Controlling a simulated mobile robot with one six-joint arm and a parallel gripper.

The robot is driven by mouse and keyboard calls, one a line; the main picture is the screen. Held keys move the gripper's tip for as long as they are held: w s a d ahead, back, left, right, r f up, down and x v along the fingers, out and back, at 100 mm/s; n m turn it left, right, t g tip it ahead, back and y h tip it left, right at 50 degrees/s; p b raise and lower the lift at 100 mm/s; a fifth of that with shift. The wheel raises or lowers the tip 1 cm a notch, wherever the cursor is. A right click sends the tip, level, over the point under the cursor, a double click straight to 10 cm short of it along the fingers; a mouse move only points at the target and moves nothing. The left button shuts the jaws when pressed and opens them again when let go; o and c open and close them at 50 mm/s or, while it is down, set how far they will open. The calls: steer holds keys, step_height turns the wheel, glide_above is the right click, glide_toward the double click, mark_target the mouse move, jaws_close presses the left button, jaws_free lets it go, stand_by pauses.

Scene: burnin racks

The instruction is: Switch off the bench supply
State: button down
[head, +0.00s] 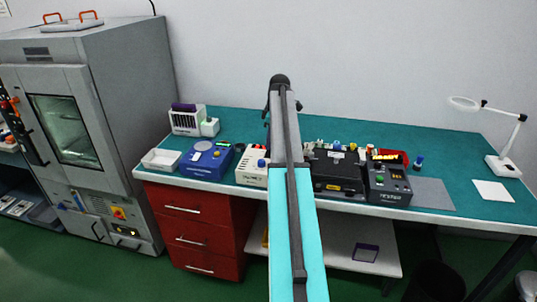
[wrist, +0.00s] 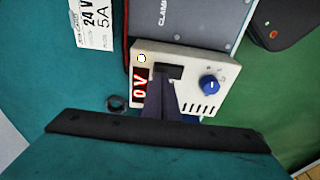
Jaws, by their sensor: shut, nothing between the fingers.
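The bench supply is a cream box with a blue knob. It shows in the wrist view (wrist: 203,108) and on the bench in the head view (head: 250,172), partly behind my arm. In the wrist view its red display (wrist: 139,88) reads about 0 V, partly covered. A small pale round button or lamp (wrist: 142,58) sits near one corner, and the blue knob (wrist: 209,85) near the other end. My gripper (wrist: 168,92) is shut and empty, its dark fingers over the supply's face between display and knob. I cannot tell whether they touch it. A dark patch (wrist: 170,72) shows at the fingertips.
A blue round-topped device (head: 206,160) and white tray (head: 162,160) stand left of the supply. A black case (head: 337,172) and black control box (head: 388,184) stand right. A 24 V 5A label (wrist: 95,22) lies near the supply. Grey oven (head: 120,110) stands at left.

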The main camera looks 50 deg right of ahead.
steer(key=shift+f, duration=0.6)
stand_by(0.6)
steer(key=shift+r, duration=0.1)
step_height(320, 180, up, 7)
steer(key=p, duration=0.3)
steer(key=shift+p, duration=0.35)
stand_by(0.6)
stand_by(0.5)
